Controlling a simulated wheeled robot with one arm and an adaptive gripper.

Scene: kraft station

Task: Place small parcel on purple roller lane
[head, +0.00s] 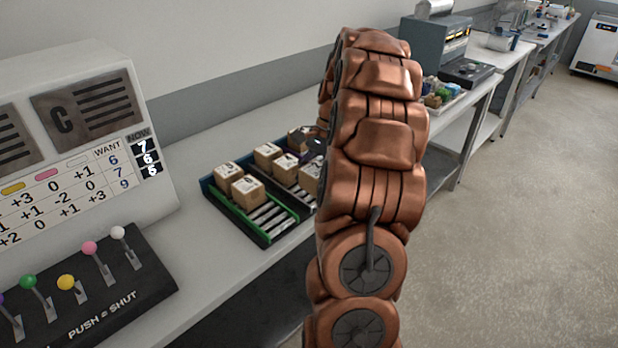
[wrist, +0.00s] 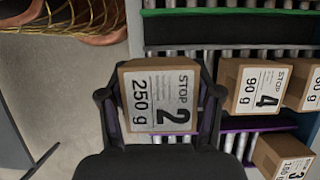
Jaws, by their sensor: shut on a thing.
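My gripper (wrist: 161,96) is shut on a small brown parcel (wrist: 160,92) in the wrist view, one finger on each side. Its label reads STOP 2, 250 g. In the head view my copper arm hides most of the gripper, and I cannot make out the held parcel there.
The green lane (head: 265,232) holds two parcels (head: 247,192). More parcels stand in the other lanes, including STOP 4 (wrist: 257,87) and STOP 3 (wrist: 284,158) right of the held one. A lever console (head: 85,285) and score panel (head: 80,140) stand left. Floor (head: 520,230) is open at right.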

